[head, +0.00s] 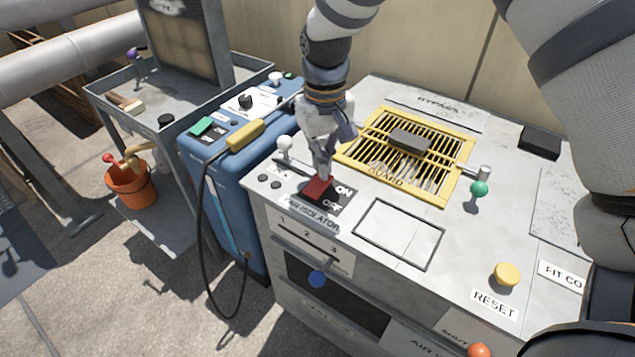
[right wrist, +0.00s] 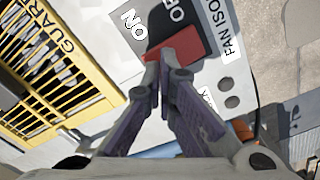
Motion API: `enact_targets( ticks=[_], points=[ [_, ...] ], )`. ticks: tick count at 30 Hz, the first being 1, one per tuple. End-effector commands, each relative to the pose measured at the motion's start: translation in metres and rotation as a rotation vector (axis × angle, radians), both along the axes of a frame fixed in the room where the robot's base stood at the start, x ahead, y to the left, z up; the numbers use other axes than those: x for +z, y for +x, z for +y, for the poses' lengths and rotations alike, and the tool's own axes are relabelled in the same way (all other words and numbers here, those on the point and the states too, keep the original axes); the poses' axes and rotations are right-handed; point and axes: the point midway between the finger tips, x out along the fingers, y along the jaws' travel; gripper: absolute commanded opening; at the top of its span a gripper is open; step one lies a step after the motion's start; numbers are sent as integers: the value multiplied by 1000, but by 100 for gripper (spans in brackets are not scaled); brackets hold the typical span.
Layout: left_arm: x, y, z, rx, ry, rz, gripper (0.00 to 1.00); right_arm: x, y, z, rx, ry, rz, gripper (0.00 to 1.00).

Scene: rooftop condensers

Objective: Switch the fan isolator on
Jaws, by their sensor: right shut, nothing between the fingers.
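The fan isolator is a red rocker switch (head: 318,188) on a dark plate marked ON and OFF, on the grey cabinet top. The red rocker shows at the top of the right wrist view (right wrist: 186,46). My right gripper (head: 323,172) is above the far, ON-side end of the rocker. Its fingers (right wrist: 163,68) are closed together with nothing between them. The tips overlap the rocker's edge in both views; I cannot tell whether they touch or press it. Part of the rocker is hidden behind them, and its tilt is unclear. My left gripper is not in view.
A yellow guard grille (head: 436,180) with a dark handle lies right of the switch. A white-knobbed lever (head: 285,144) stands close on the left. A green knob (head: 479,188) and yellow reset button (head: 507,274) are further right. A blue unit (head: 220,150) adjoins the cabinet.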

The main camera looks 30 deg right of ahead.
Motion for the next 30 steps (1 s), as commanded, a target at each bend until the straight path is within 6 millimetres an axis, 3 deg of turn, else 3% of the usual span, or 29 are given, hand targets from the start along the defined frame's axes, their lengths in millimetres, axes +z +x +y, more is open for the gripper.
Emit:
enact_targets(
  ticks=[30],
  points=[
    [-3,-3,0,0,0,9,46,-16,0,0,0,0,1,0]
  ],
)
